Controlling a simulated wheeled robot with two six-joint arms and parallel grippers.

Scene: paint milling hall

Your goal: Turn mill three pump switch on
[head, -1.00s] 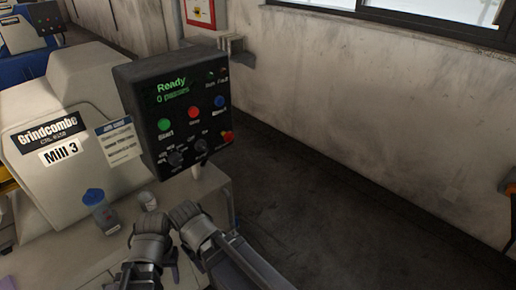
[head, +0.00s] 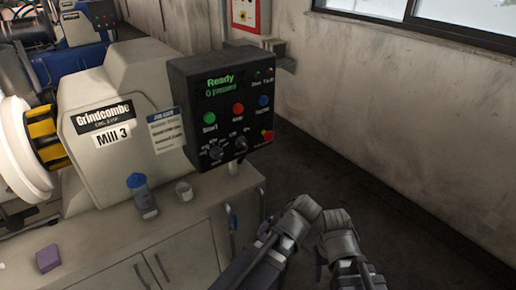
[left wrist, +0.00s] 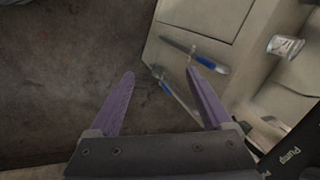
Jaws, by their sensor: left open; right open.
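The dark control box of mill 3 (head: 222,105) stands on the bench corner, its screen reading "Ready". It has green, red and blue buttons and two black knobs, a left knob (head: 216,152) and a right knob (head: 241,143). Their small labels and settings are unreadable in the head view. My left gripper (left wrist: 160,75) is open and empty, purple fingers apart, beside the cabinet. My right gripper (head: 336,220) is open, low, right of the box, touching nothing visible.
A red emergency knob (head: 267,135) sits at the box's lower right. Blue-handled tools (left wrist: 212,67) hang at the cabinet side. Floor to the right is clear.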

